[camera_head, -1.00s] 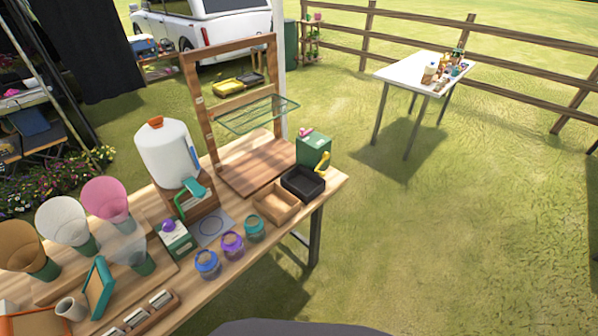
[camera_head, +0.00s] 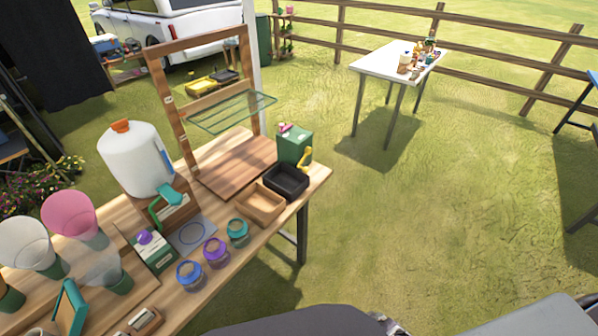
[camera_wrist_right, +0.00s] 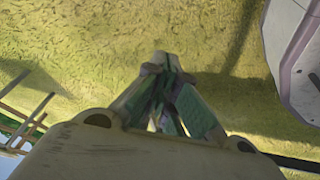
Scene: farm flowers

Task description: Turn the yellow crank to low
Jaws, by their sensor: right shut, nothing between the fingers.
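The yellow crank (camera_head: 304,158) is on the right side of a green box (camera_head: 295,145) at the far right end of the wooden table, just behind a black tray. The box has a pink part on top. The crank is small here, and its exact setting cannot be read. My right gripper (camera_wrist_right: 163,62) shows only in the right wrist view, with its fingers together and empty over grass, away from the table. My left gripper is not in view.
The wooden table (camera_head: 318,178) also carries a black tray (camera_head: 286,184), a wooden tray (camera_head: 261,205), several jars, a white tank (camera_head: 135,160) and a tall wooden frame (camera_head: 168,101). A white table (camera_head: 372,67) stands farther back. Open grass lies right of the wooden table.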

